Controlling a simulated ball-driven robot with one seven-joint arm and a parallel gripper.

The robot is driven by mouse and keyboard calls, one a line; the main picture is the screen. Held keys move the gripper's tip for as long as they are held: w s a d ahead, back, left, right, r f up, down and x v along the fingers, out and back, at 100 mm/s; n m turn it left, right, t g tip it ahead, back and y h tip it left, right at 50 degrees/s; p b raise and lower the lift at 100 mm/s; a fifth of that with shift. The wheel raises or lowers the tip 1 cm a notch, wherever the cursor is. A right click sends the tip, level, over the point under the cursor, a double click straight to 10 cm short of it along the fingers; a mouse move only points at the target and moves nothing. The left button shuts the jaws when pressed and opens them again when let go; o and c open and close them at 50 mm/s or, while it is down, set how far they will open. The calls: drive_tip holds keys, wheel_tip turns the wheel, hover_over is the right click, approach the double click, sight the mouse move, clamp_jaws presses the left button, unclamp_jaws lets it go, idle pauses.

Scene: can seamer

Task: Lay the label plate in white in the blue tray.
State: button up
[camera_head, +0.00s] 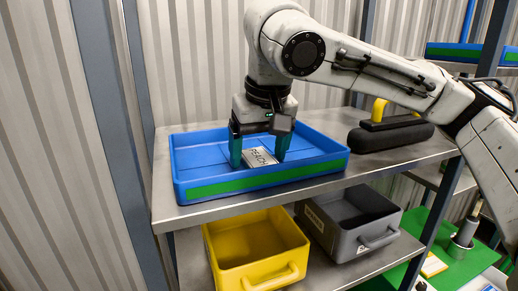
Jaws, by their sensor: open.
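The white label plate (261,158), marked "PEACH" in dark letters, is in the blue tray (200,178). It lies or leans on the tray floor near the front wall; I cannot tell whether it is fully flat. My gripper (259,155) points down into the tray with its green fingers on either side of the plate. The jaws are open. Whether a finger touches the plate cannot be told from this view.
The tray with a green front strip stands on a metal shelf (320,188). A dark roller-like tool with a yellow handle (380,110) lies to the right. A yellow bin (240,262) and a grey bin (328,236) stand on the shelf below. A post rises at left.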

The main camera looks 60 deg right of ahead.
drive_tip(key=shift+r, duration=0.1)
drive_tip(key=b+v, duration=0.1)
drive_tip(key=v, duration=1.1)
